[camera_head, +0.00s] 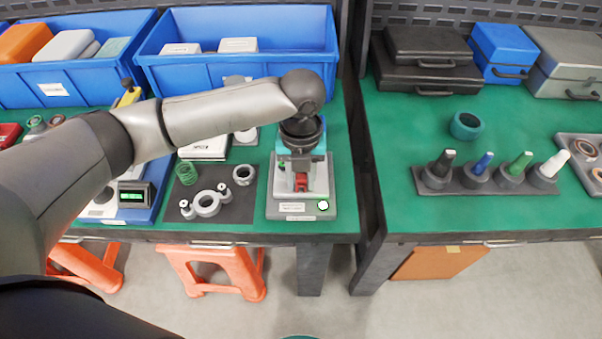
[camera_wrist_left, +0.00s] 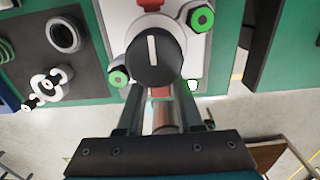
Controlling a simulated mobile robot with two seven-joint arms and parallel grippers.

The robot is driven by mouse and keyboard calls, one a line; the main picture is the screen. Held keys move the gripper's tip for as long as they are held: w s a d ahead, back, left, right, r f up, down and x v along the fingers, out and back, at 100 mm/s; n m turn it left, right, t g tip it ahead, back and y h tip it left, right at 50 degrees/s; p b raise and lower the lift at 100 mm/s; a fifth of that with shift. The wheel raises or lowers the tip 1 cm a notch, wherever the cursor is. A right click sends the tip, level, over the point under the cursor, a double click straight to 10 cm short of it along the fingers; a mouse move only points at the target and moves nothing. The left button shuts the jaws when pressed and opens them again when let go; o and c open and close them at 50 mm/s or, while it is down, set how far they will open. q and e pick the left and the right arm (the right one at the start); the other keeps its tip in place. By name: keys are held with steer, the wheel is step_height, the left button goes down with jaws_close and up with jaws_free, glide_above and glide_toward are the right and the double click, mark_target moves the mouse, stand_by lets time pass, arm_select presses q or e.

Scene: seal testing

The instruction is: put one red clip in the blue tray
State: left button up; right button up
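My left gripper (camera_head: 300,167) is over the grey test fixture (camera_head: 285,209) at the right end of the left bench. In the left wrist view its two fingers (camera_wrist_left: 158,100) stand apart, with a black round knob (camera_wrist_left: 155,60) with a white line in front of them. A red piece (camera_head: 301,182) shows below the gripper in the head view; I cannot tell if it is a clip or part of the fixture. No separate red clip is clear. A low blue tray (camera_head: 146,213) lies at the left, partly behind my arm. My right gripper is not in view.
Blue bins (camera_head: 240,75) stand at the back. A dark mat (camera_head: 235,214) with grey rings and a green spring (camera_head: 187,173) lies left of the fixture. The right bench holds a rack of coloured bottles (camera_head: 490,180), cases and a teal ring (camera_head: 466,126). A gap separates the benches.

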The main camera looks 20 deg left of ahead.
arm_select(q)
steer(key=shift+c, duration=0.2)
jaws_close()
stand_by(0.5)
